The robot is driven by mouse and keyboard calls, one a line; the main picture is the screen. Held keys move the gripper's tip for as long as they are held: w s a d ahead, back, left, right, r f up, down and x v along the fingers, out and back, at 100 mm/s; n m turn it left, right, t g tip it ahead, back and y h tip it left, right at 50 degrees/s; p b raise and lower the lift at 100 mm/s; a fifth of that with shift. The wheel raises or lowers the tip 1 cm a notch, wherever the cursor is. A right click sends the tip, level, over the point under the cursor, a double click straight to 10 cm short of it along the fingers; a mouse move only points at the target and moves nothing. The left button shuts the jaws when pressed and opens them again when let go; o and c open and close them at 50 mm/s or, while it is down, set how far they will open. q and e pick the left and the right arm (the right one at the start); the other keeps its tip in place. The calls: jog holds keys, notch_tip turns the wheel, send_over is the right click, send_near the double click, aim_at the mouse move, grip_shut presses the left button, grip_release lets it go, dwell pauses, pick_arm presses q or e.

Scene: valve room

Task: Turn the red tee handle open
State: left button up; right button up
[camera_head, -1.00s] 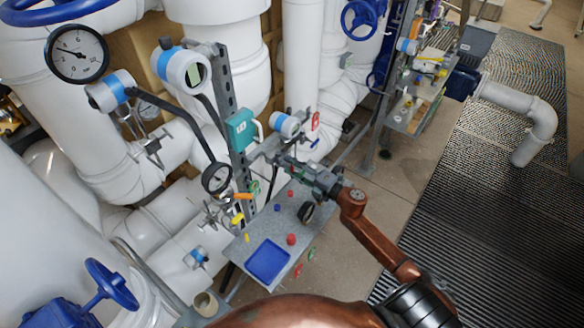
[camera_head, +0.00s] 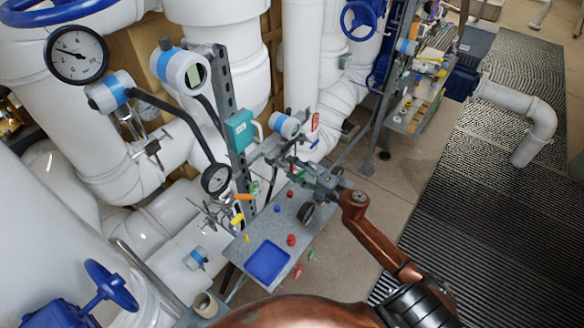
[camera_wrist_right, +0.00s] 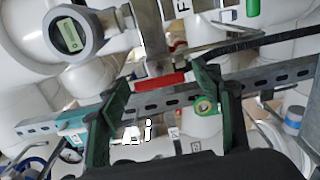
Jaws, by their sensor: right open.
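The red tee handle (camera_wrist_right: 162,80) shows in the right wrist view as a short red bar below a grey metal stem. My right gripper (camera_wrist_right: 162,84) is open, with one dark green finger on each side of the bar. The bar lies between the fingertips, and I cannot tell whether either finger touches it. In the head view my right gripper (camera_head: 296,166) is at the pipework above the grey shelf, and I cannot make out the handle there. My left gripper is not in view.
The grey shelf (camera_head: 262,228) below carries a blue tray (camera_head: 267,262) and small red and blue pieces. A slotted metal post (camera_head: 224,95), a teal box (camera_head: 239,130) and a round gauge (camera_head: 216,179) stand close by.

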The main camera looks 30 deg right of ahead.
jog(key=v, duration=1.1)
jog(key=shift+s, duration=0.1)
